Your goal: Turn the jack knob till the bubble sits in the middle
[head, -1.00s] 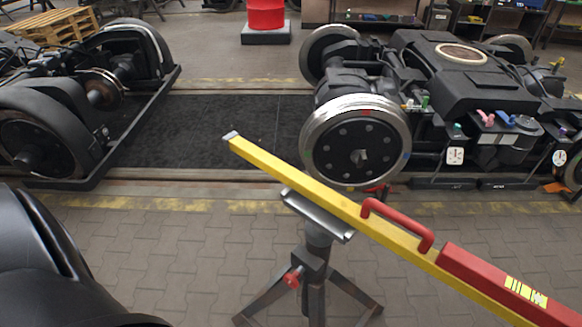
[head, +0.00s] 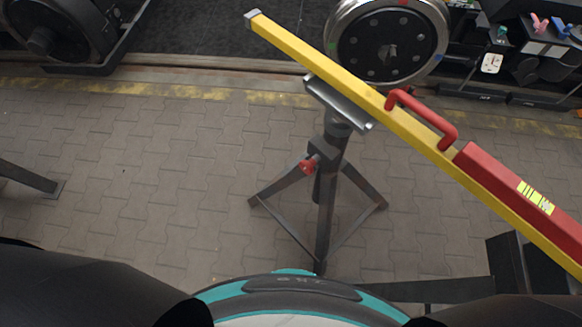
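A long yellow bar (head: 310,62) lies tilted across the view, its grey end at upper left and its other end running off at lower right. It rests on the grey metal head (head: 338,102) of a tripod stand (head: 328,195). A red knob (head: 307,166) sits on the left of the stand's column. The bar carries a red handle (head: 420,117) and a red housing (head: 500,185) with a yellow-green striped window (head: 535,196). A bubble cannot be made out at this size. Neither of my grippers is in view.
A wheel (head: 388,45) of a bogie stands behind the bar. Another bogie wheel (head: 45,30) is at upper left. A dark metal foot (head: 30,178) juts in at left, and a second dark stand (head: 515,262) is at lower right. The paving (head: 150,180) left of the tripod is clear.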

